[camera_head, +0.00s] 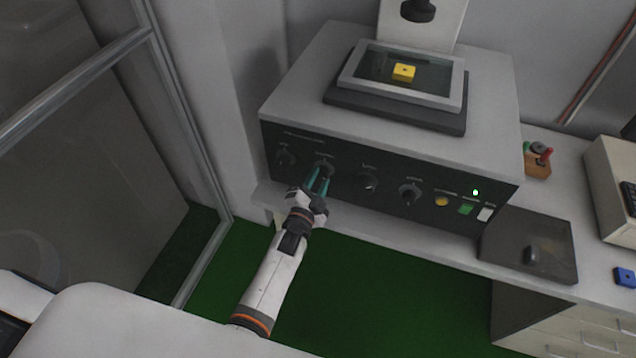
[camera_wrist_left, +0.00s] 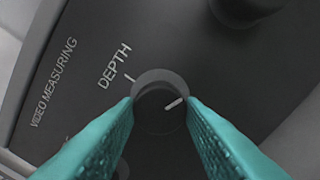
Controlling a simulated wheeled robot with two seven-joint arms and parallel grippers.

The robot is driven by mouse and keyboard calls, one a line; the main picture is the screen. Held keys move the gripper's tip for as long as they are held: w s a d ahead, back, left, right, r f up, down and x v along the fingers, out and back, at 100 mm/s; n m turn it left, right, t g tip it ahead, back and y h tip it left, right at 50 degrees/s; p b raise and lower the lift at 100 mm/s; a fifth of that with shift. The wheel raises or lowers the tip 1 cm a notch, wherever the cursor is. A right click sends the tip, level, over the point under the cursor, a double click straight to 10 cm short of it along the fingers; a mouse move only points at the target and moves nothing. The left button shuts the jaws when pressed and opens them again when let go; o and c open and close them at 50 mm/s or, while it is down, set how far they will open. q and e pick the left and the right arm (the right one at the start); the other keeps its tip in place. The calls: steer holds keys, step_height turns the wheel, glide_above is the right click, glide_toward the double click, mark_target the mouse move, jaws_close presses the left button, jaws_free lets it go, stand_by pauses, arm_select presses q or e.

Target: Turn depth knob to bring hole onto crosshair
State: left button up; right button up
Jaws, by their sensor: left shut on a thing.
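The depth knob (camera_wrist_left: 158,104) is a dark round knob with a white pointer line, below the label "DEPTH" in the left wrist view. The pointer is turned away from the white tick on the panel. My left gripper (camera_head: 318,178) has teal fingers shut on this knob, one finger on each side, also seen in the left wrist view (camera_wrist_left: 160,110). A yellow square block (camera_head: 404,72) with a dark hole lies on the glass stage (camera_head: 447,96) on top of the machine. No crosshair can be made out. My right gripper is not in view.
Other knobs (camera_head: 369,184) sit on the same dark panel, with a yellow button, green button and white switch at its right. A dark pad (camera_head: 560,236) and a blue block (camera_head: 624,277) lie on the counter. A glass-panelled frame (camera_head: 160,90) stands at left.

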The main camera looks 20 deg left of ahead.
arm_select(q)
steer(key=shift+s+f+m, duration=0.1)
steer(key=shift+f+m, duration=0.1)
steer(key=shift+m, duration=0.3)
steer(key=o, duration=1)
steer(key=shift+r, duration=0.1)
steer(key=shift+s+a+b, duration=0.15)
steer(key=shift+s+b, duration=0.5)
steer(key=shift+s, duration=2.35)
steer(key=shift+s+a+b, duration=0.1)
steer(key=shift+s+b, duration=0.55)
steer(key=shift+s, duration=2.3)
